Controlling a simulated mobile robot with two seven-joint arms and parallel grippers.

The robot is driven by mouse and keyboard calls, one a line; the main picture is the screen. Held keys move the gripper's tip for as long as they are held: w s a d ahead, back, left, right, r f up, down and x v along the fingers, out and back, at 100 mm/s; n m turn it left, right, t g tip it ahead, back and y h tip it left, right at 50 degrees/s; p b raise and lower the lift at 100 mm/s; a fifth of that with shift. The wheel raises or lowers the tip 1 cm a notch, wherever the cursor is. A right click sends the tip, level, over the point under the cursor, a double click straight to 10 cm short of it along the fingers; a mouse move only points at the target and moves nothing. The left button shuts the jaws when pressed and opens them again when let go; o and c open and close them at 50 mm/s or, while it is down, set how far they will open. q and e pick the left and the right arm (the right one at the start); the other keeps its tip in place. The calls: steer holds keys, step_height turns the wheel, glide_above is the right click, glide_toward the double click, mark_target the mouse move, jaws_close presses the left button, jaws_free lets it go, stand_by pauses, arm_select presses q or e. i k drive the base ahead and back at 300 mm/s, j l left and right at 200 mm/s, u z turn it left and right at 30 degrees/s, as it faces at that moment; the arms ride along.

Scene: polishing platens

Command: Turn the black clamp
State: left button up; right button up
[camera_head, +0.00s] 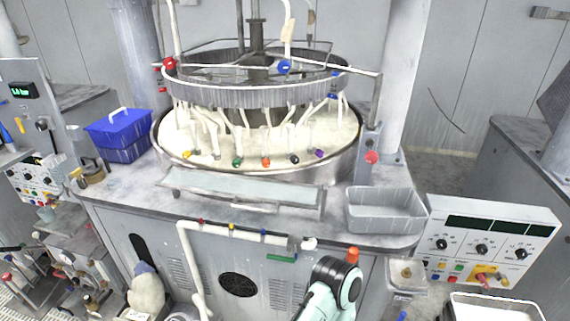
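The black clamp (294,159) is a small dark knob at the lower end of a pale hose, at the front of the round platen (340,160). An orange-red clamp (266,162) is just left of it and a purple clamp (319,153) is just right of it. A green clamp (237,162) and a yellow clamp (187,154) are farther left. The clamp's exact turn angle is too small to tell. Part of one of my arms, pale green and black, shows at the bottom, well below the clamps. Neither gripper is in view.
A pale tray (240,188) lies in front of the platen. A grey metal bin (385,210) stands at the table's right and a blue box (120,135) at its left. A ring (250,95) with hoses hangs above the platen. A control panel (490,240) is at right.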

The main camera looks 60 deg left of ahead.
mark_target(294, 159)
steer(key=k+u, duration=0.1)
steer(key=u, duration=1.35)
